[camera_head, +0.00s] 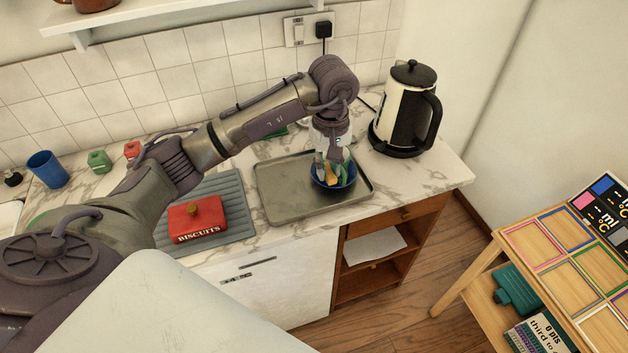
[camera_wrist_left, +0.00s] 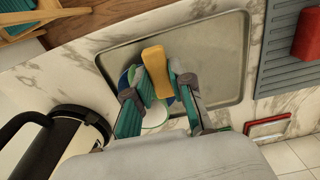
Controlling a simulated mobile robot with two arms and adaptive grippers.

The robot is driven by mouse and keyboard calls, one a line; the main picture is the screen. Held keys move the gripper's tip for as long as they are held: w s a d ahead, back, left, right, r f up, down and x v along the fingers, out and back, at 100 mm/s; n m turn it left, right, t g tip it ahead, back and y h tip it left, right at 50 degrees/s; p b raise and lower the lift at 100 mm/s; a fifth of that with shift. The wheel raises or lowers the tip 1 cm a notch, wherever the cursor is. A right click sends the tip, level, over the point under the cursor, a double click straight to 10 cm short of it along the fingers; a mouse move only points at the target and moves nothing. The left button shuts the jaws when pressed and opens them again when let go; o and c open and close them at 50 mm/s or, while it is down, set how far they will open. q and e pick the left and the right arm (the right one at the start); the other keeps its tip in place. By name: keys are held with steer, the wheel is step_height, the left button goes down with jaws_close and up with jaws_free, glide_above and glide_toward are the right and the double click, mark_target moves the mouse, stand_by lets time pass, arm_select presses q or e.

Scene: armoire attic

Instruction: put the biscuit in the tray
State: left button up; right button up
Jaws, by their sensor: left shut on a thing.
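The biscuit (camera_wrist_left: 155,70) is a yellow-orange bar, seen in the left wrist view between the fingers of my left gripper (camera_wrist_left: 157,90). In the head view, the left gripper (camera_head: 332,168) points down over the blue bowl (camera_head: 347,183), shut on the biscuit (camera_head: 330,175). The bowl sits at the right part of the grey tray (camera_head: 282,190). In the left wrist view, the tray (camera_wrist_left: 220,55) shows bare metal beside the biscuit. The fingers hide much of the bowl, so I cannot tell whether the biscuit touches it. My right gripper is not in view.
A black and white kettle (camera_head: 408,108) stands right of the tray. A red biscuit tin (camera_head: 197,219) sits on a grey ribbed mat (camera_head: 232,195) to the left. A blue cup (camera_head: 48,170) stands farther left. The tray's left half is bare.

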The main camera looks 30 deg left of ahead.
mark_target(299, 185)
arm_select(q)
steer(key=a, duration=0.1)
steer(key=a+f, duration=0.1)
steer(key=a, duration=0.1)
steer(key=a+f+p, duration=0.1)
steer(key=shift+w+a+f, duration=0.2)
steer(key=shift+w+a, duration=0.05)
steer(key=shift+a, duration=0.15)
steer(key=a+f, duration=0.1)
steer(key=a+f+p, duration=0.1)
steer(key=a, duration=0.1)
steer(key=shift+w+a+f, duration=0.2)
steer(key=shift+a, duration=0.05)
steer(key=shift+a+f, duration=0.15)
steer(key=shift+a, duration=0.05)
step_height(299, 185, down, 3)
steer(key=shift+f+p, duration=0.15)
steer(key=shift+p, duration=0.75)
steer(key=shift+f, duration=0.3)
steer(key=shift+w+f, duration=0.1)
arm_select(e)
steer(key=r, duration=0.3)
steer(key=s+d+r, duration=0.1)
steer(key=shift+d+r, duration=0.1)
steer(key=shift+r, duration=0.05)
